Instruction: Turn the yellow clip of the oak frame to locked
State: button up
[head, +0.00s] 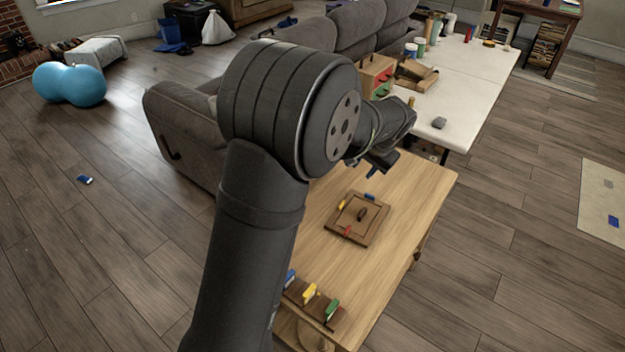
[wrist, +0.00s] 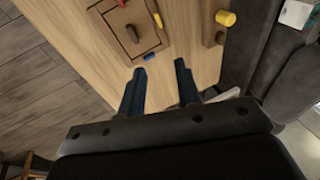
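The wooden frame (head: 376,226) lies flat on the light wooden table, with a dark knob (head: 361,214) in its middle. The yellow clip (head: 341,205) sits on its left edge, and it also shows in the wrist view (wrist: 158,20), roughly along the frame's edge. A blue clip (head: 370,197) is on the far edge and a red clip (head: 347,231) on the near edge. My gripper (head: 381,166) is above the table just beyond the frame. In the wrist view my gripper (wrist: 160,68) is open and empty, its fingertips close to the blue clip (wrist: 149,56) in the picture.
A wooden block with blue, yellow and green pieces (head: 310,293) stands at the table's near end. In the wrist view a brown block (wrist: 208,20) with a yellow knob (wrist: 226,18) lies right of the frame. A grey sofa (head: 180,120) flanks the table; bare table (head: 385,290) lies nearer.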

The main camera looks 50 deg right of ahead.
aim_at(341, 204)
jog(key=w+d+f+n+g+y, duration=0.1)
jog(key=w+d+f+g, duration=0.1)
jog(key=w+f, duration=0.15)
jog(key=w+d+f+g+y, duration=0.1)
jog(key=w+d+f+g, duration=0.1)
jog(key=w, duration=0.3)
jog(key=f, duration=1.6)
jog(key=shift+s+f, duration=0.25)
jog(key=shift+f, duration=0.15)
grip_shut()
